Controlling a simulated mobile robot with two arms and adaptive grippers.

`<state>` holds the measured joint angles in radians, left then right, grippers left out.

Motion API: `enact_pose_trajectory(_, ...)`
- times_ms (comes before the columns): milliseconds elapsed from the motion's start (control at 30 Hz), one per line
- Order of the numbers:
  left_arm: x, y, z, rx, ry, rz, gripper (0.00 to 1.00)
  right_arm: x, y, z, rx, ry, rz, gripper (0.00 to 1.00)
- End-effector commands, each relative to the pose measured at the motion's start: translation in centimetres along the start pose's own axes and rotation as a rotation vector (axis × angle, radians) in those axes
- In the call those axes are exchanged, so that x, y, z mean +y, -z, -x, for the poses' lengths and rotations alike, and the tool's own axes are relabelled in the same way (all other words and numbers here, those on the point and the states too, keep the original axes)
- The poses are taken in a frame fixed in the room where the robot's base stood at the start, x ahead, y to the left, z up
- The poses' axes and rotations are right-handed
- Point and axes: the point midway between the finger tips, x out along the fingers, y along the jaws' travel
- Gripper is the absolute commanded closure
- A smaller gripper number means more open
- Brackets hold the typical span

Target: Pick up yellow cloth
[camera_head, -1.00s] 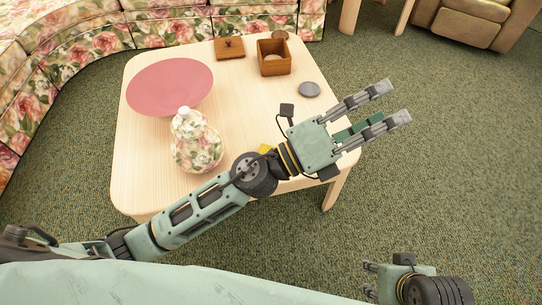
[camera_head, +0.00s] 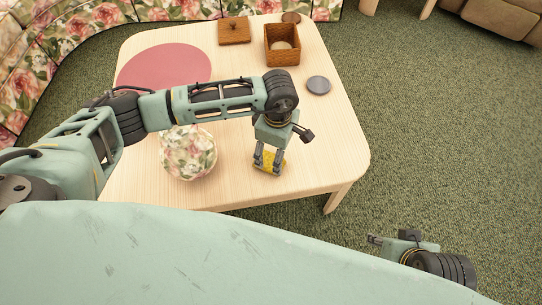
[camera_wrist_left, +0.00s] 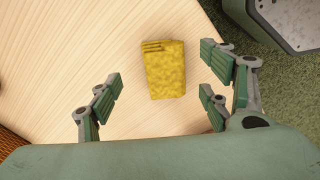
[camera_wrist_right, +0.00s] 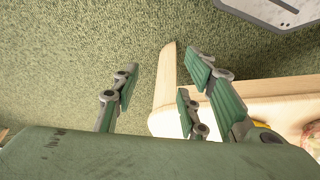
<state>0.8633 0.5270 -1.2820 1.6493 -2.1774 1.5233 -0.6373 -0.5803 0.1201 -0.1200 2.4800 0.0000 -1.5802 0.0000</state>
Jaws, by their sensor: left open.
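The yellow cloth (camera_head: 268,162) is a small folded stack lying on the light wood table (camera_head: 330,140), near its front edge. In the left wrist view the cloth (camera_wrist_left: 165,68) lies between and a little beyond the open fingers, not touched by them as far as I can see. My left gripper (camera_head: 267,163) points down over the cloth, open and empty; its fingers partly cover the cloth in the head view. My right gripper (camera_head: 372,252) is low at the right, off the table. In the right wrist view its fingers (camera_wrist_right: 158,95) are apart with nothing between them.
A floral round vase (camera_head: 187,155) stands left of my left gripper, its top hidden by my arm. A pink round mat or plate (camera_head: 160,68), an open wooden box (camera_head: 281,57), a wooden lid (camera_head: 234,31) and a grey disc (camera_head: 318,85) lie further back.

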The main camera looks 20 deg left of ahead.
Motion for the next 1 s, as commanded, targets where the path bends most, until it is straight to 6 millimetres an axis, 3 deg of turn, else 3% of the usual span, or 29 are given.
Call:
enact_pose_trajectory(200, -0.5, 0.0, -3.0, -0.003, 0.002, 0.002, 0.28, -0.1, 0.1, -0.8, 0.013, 0.001, 0.0, 0.6)
enact_pose_trajectory(400, -0.5, 0.1, -5.3, -0.004, 0.0, 0.002, 0.28, -0.4, 3.6, -1.1, 0.154, 0.007, 0.005, 0.6)
enact_pose_trajectory(533, -0.5, 0.1, -5.9, -0.005, -0.001, 0.002, 0.28, -0.5, 4.6, -1.0, 0.198, 0.009, 0.007, 0.6)
enact_pose_trajectory(767, -0.5, 0.0, -5.9, -0.005, -0.001, 0.002, 0.28, -0.5, 4.8, -1.0, 0.203, 0.009, 0.007, 0.6)
enact_pose_trajectory(1000, -0.5, 0.0, -5.9, -0.005, -0.001, 0.002, 0.48, -0.5, 4.8, -1.0, 0.203, 0.009, 0.007, 0.6)
